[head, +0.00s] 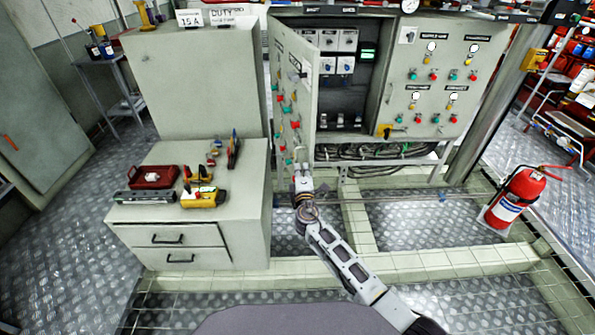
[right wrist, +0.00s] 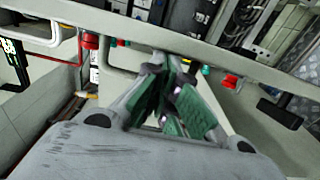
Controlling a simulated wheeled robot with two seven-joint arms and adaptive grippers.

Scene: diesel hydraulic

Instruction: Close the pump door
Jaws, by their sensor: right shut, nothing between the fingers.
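The pump door (head: 291,85) is a grey-green panel with red and green buttons. It stands swung open towards me at the left of the cabinet opening (head: 340,85), so the switches inside show. My right gripper (head: 299,172) is shut and empty, near the lower free edge of the door. In the right wrist view its green-padded fingers (right wrist: 172,108) are together, just below the pale door edge (right wrist: 130,33) that crosses the picture. I cannot tell whether the fingers touch the door. My left gripper is out of view.
A grey cabinet with drawers (head: 180,245) stands left of the door, with a red tray (head: 153,177) and tools on top. A fixed button panel (head: 435,85) is on the right. A red fire extinguisher (head: 515,198) stands on the right floor. Cables hang below the cabinet.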

